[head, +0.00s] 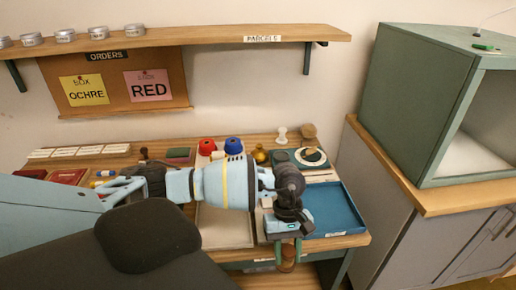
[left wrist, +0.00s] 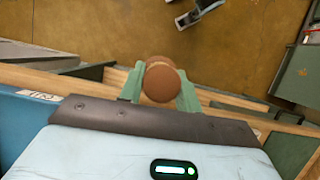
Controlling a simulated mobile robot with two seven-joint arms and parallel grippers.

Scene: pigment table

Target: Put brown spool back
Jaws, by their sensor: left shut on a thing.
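My left gripper (head: 288,254) is shut on the brown spool (head: 287,266), with its green fingers on either side. The gripper is in front of the table's front edge, near the blue tray (head: 337,211). In the left wrist view the brown spool (left wrist: 163,82) sits between the fingertips (left wrist: 160,92), its round brown end facing the camera, with floor beyond. Its far side is hidden. My right gripper is not in view.
The wooden table (head: 352,240) bears a red pot (head: 207,146), a blue pot (head: 233,145), a white spool-like piece (head: 280,135) and a round dial (head: 311,156). My left arm hides part of the table. A green cabinet (head: 415,100) stands at right.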

